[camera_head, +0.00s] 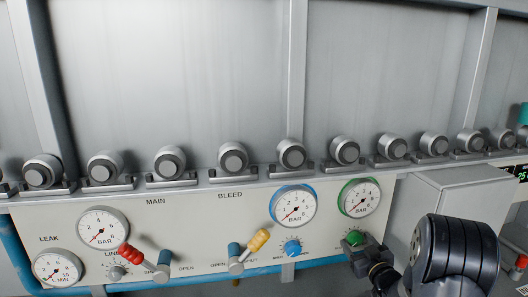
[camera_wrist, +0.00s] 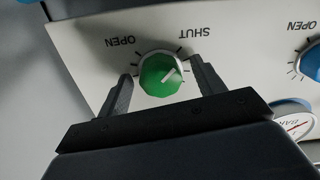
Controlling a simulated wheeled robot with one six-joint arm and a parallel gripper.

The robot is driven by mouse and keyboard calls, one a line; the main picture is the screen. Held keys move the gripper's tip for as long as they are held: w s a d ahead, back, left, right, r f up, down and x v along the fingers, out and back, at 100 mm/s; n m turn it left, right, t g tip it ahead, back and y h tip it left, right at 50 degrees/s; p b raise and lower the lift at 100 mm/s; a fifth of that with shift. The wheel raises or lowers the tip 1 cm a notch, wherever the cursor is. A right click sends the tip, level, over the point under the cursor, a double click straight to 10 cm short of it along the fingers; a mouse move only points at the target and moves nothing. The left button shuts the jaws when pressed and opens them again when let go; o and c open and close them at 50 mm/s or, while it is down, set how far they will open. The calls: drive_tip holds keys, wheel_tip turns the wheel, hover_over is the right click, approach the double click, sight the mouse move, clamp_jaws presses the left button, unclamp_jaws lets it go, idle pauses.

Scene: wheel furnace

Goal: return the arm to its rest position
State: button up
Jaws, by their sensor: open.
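My gripper (camera_wrist: 161,74) is open in the wrist view. I cannot tell whether the fingers touch the knob. The pointer is angled toward the SHUT side of the OPEN and SHUT marks. In the head view, the green knob (camera_head: 354,238) is at the panel's lower right, under the green-rimmed gauge (camera_head: 359,197). My dark arm comes in from the lower right, with its end close to the knob.
The pale panel (camera_head: 190,225) carries a blue-rimmed gauge (camera_head: 293,204), a blue knob (camera_head: 292,247), a red-handled lever (camera_head: 130,254) and a yellow-handled lever (camera_head: 256,241). A row of metal cylinders runs above it. A grey box (camera_head: 440,200) stands right, behind my arm.

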drive_tip(key=shift+r+m+p, duration=0.2)
drive_tip(key=shift+m+p, duration=0.9)
drive_tip(key=shift+p, duration=0.8)
drive_tip(key=shift+s+d+f, duration=0.1)
drive_tip(key=shift+s+f, duration=0.15)
drive_tip(key=shift+s+d+b, duration=0.1)
drive_tip(key=shift+s+b, duration=0.3)
drive_tip(key=shift+s, duration=0.25)
drive_tip(key=shift+r, duration=0.1)
